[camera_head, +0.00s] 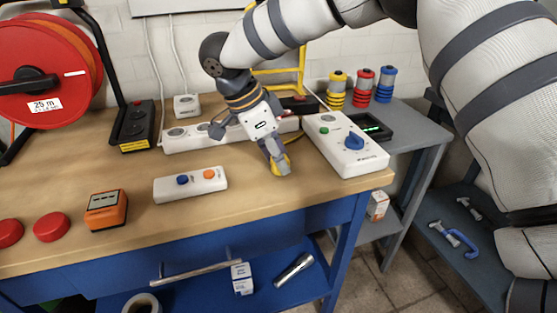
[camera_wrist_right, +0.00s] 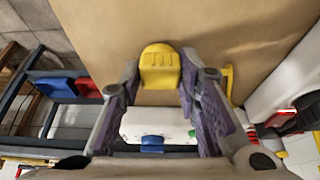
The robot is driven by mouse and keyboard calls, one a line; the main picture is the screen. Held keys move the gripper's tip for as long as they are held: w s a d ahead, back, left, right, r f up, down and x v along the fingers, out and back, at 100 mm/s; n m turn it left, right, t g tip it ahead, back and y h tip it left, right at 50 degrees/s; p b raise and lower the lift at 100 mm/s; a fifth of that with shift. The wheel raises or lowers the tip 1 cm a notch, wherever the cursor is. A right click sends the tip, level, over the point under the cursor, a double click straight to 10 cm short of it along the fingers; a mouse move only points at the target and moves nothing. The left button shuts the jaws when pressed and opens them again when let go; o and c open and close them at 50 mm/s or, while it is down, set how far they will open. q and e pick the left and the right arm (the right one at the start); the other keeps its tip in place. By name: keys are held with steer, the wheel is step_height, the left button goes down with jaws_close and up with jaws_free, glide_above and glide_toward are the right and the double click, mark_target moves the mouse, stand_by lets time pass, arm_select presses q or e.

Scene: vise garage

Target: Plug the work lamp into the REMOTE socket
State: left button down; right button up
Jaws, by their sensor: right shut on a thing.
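My right gripper (camera_head: 279,166) is low over the bench near its front right. It is shut on a yellow plug (camera_wrist_right: 160,68), which shows between the fingertips in the wrist view and is mostly hidden by the fingers in the head view. A white socket strip (camera_head: 185,140) lies behind the gripper, partly covered by it. A single white socket block (camera_head: 186,105) stands at the back, with a cable rising up the wall. No REMOTE label is legible. A yellow tubular frame (camera_head: 301,65), perhaps the lamp's stand, stands behind my arm. My left gripper is not in view.
A white box with a blue knob (camera_head: 345,145) stands close right of the gripper. A white controller with blue and orange buttons (camera_head: 190,184) lies left. A black socket box (camera_head: 135,125) and red cable reel (camera_head: 45,70) are farther left. The bench's front middle is clear.

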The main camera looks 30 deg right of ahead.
mark_target(285, 158)
steer(key=r, duration=0.3)
steer(key=shift+s+a+r, duration=0.1)
steer(key=shift+a+r, duration=0.1)
steer(key=shift+r, duration=0.15)
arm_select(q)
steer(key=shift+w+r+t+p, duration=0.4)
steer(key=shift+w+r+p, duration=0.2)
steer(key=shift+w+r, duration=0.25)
arm_select(e)
steer(key=s+a+r, duration=0.9)
steer(key=shift+s+a, duration=0.2)
steer(key=shift+a, duration=0.2)
steer(key=shift+w, duration=0.1)
